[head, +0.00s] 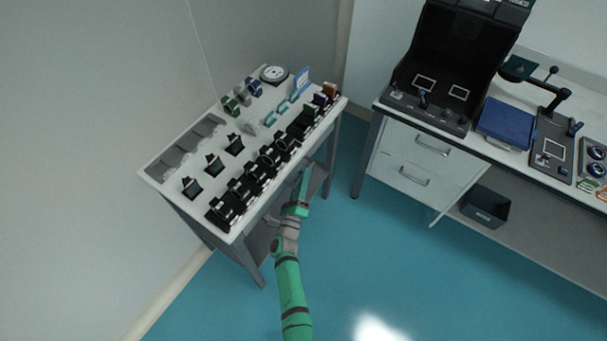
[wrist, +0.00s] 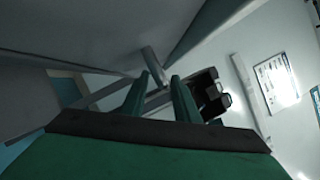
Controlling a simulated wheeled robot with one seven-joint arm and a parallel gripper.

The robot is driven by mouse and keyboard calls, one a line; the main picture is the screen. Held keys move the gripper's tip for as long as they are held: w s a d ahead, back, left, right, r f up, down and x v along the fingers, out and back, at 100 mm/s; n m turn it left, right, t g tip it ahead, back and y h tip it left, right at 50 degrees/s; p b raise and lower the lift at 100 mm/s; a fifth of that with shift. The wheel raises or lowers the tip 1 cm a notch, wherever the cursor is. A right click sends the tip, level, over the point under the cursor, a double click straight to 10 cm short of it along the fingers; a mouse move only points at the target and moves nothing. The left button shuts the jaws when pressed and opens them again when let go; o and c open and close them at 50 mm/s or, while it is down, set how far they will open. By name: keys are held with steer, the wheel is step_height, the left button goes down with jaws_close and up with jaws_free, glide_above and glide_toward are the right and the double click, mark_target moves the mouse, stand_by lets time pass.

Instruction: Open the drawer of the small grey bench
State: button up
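The small grey bench (head: 158,172) stands at the left in the head view, with a pale top full of optics and grey legs. Its drawer front is mostly hidden below the top's edge. My gripper (head: 306,174) is at the bench's long front side, near its right end. In the wrist view my gripper's two green fingers (wrist: 160,80) are apart. A grey bar (wrist: 152,63), perhaps the drawer's handle, shows just beyond and between the fingertips. I cannot tell whether the fingers touch it.
Black mounts (head: 243,190) line the bench's front edge. A larger bench at the right has two white drawers (head: 420,150), a blue case (head: 506,122) and a dark bin (head: 487,205) on its lower shelf. The teal floor (head: 400,265) between the benches is clear.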

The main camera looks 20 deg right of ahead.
steer(key=shift+w+d+r, duration=0.15)
steer(key=shift+w+d, duration=0.2)
steer(key=shift+w, duration=0.25)
jaws_close()
steer(key=shift+s, duration=0.15)
